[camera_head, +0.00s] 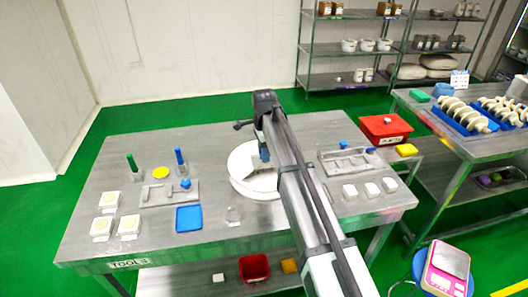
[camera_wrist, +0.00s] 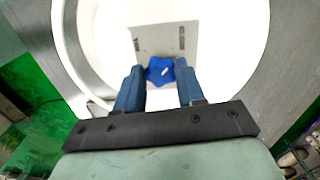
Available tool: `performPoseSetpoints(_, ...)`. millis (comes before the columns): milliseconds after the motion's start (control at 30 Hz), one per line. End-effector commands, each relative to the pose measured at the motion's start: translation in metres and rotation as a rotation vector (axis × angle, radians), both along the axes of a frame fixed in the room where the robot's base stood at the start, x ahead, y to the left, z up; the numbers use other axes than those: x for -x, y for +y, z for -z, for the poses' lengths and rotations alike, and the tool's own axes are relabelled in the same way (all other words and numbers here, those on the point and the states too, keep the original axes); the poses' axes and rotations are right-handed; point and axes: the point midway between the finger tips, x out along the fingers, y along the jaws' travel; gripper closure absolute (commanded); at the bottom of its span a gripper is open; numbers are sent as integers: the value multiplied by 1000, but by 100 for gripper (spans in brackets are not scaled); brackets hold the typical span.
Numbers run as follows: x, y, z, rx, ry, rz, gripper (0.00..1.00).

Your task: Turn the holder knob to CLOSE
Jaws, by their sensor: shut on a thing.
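The blue star-shaped holder knob (camera_wrist: 161,70) sits at the near edge of a grey plate (camera_wrist: 162,38) in the wrist view. A short white mark shows on the knob. The plate has small dark markings at its left and right sides, too small to read. My gripper (camera_wrist: 159,77) has its two blue fingers on either side of the knob, shut on it. In the head view my gripper (camera_head: 264,152) is over the white round machine part (camera_head: 239,184); my arm hides the knob there.
The metal table (camera_head: 110,245) also bears a blue tray (camera_head: 188,219), a clear cup (camera_head: 233,214) and small blue-knobbed fixtures left (camera_head: 155,194) and right (camera_head: 340,165). White blocks (camera_head: 350,191) stand at right. A red box (camera_head: 386,129) is behind them.

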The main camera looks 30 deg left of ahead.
Motion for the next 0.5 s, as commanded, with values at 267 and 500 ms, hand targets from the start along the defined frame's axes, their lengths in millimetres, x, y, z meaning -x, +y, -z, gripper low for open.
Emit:
performPoseSetpoints(267,0,0,0,-1,-1,63,100)
performPoseSetpoints(500,0,0,0,-1,-1,83,100)
